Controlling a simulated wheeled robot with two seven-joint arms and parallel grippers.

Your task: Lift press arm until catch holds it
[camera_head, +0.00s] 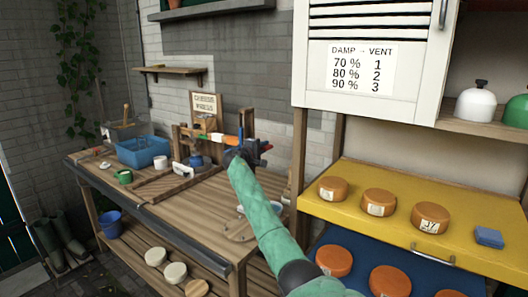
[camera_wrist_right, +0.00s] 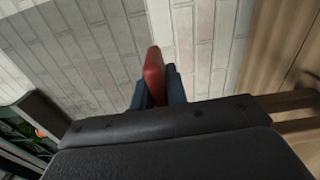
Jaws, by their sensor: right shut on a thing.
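The press stands at the back of the wooden bench, with a wooden post (camera_head: 177,139) on its left and another post (camera_head: 247,122) on its right. The press arm (camera_head: 222,138) is a bar with an orange stretch, running roughly level from the left post toward my right gripper (camera_head: 262,150). In the right wrist view, the right gripper (camera_wrist_right: 157,92) is shut on the red end of the press arm (camera_wrist_right: 153,70). A blue pot (camera_head: 197,160) stands below the arm. I cannot make out the catch. My left gripper is not in view.
A white cabinet (camera_head: 370,50) hangs at right above a yellow shelf (camera_head: 385,226) with orange cheeses. The bench front is mostly clear.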

